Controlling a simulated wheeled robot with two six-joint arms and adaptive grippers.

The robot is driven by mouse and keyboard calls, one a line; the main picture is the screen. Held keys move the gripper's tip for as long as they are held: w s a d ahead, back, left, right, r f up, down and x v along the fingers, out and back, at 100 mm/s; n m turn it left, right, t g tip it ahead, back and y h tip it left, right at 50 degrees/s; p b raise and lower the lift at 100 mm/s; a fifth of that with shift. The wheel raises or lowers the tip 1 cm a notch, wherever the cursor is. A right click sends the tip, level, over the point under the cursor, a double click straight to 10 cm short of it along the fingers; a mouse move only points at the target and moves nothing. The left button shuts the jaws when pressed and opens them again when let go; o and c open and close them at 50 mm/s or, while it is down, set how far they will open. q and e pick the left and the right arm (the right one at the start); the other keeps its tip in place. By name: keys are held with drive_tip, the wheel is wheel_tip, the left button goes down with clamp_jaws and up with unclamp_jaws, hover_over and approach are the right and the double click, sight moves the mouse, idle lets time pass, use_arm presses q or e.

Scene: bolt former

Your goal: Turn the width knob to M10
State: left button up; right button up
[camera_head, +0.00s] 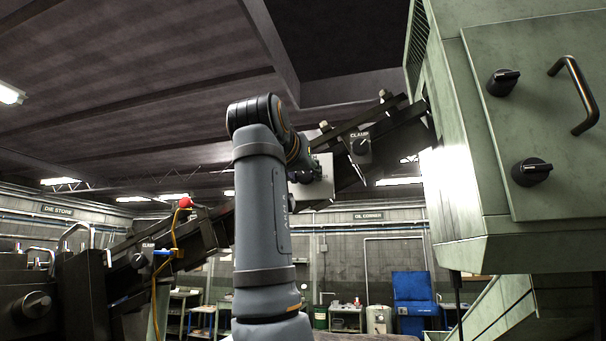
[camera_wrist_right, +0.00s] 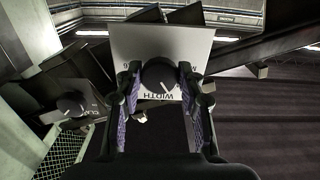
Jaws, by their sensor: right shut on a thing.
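The width knob (camera_wrist_right: 158,75) is a round dark knob with a pale pointer line, on a light plate (camera_wrist_right: 190,45) whose WIDTH lettering appears upside down in the right wrist view. The pointer slants down and right there. The other plate marks are partly hidden by my fingers, and I cannot read the setting. My right gripper (camera_wrist_right: 160,70) has a finger on each side of the knob and is shut on it. In the head view my right arm rises in the middle and hides much of the plate (camera_head: 324,182). My left gripper is not in view.
A CLAMP knob (camera_head: 361,146) sits on the sloping dark rail right of the plate. A large green machine cabinet (camera_head: 470,170) with two black knobs and a handle fills the right. A red-topped post (camera_head: 185,203) with a yellow cable stands left of my arm.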

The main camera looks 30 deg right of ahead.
drive_tip(key=n, duration=0.6)
drive_tip(key=shift+b, duration=0.3)
drive_tip(key=n, duration=0.5)
drive_tip(key=shift+d+r+b, duration=0.1)
drive_tip(key=shift+b, duration=0.2)
drive_tip(key=shift+n, duration=0.4)
drive_tip(key=o, duration=0.9)
drive_tip(key=shift+o, duration=1.3)
drive_tip(key=shift+d, duration=0.1)
